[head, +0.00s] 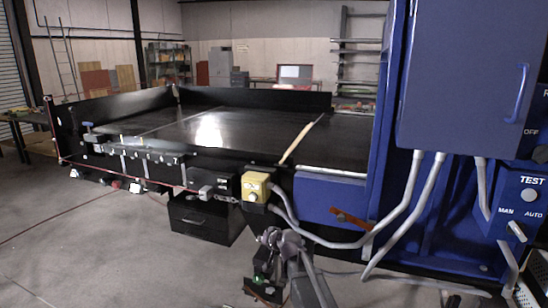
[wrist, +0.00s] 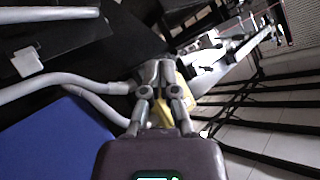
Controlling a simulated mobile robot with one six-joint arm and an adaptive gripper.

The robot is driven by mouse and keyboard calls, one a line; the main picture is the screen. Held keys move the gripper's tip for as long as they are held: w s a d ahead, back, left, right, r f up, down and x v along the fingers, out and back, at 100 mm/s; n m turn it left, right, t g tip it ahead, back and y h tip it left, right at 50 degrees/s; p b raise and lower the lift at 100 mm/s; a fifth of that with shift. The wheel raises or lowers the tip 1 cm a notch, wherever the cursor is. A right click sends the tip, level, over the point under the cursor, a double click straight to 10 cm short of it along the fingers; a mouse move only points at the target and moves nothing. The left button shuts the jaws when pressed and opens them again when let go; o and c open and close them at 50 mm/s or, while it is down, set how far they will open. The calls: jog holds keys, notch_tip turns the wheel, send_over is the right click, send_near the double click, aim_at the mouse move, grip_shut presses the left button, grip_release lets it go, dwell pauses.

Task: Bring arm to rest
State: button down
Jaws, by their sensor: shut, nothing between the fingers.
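My gripper (wrist: 156,72) shows in the wrist view with its fingers together and nothing between them. Beyond the fingertips is the yellow box, partly hidden by them; I cannot tell the gap between them. In the head view, part of my arm shows at the bottom centre, in front of the conveyor. The fingertips are hard to make out there. The yellow control box (head: 255,187) is fixed at the conveyor's front edge, above and left of my arm.
The black conveyor (head: 165,124) runs across the left. The blue detector housing (head: 462,75) with grey conduits (head: 408,205) fills the right. An orange-brown lever (head: 350,220) sticks out at the front. A black drawer unit (head: 200,220) stands under the conveyor. The floor at lower left (head: 110,255) is clear.

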jog(key=s+d+f+g+h, duration=0.2)
jog(key=s+d+f+g, duration=0.1)
jog(key=s+d, duration=0.4)
jog(key=s+d+f+g+h, duration=0.2)
jog(key=s+d, duration=0.5)
jog(key=s, duration=0.6)
jog(key=s+d+f+g+h, duration=0.2)
jog(key=s+d+f+g, duration=0.2)
jog(key=s+d, duration=0.3)
jog(key=s, duration=0.3)
jog(key=shift+d+g, duration=0.2)
jog(key=shift+g, duration=0.2)
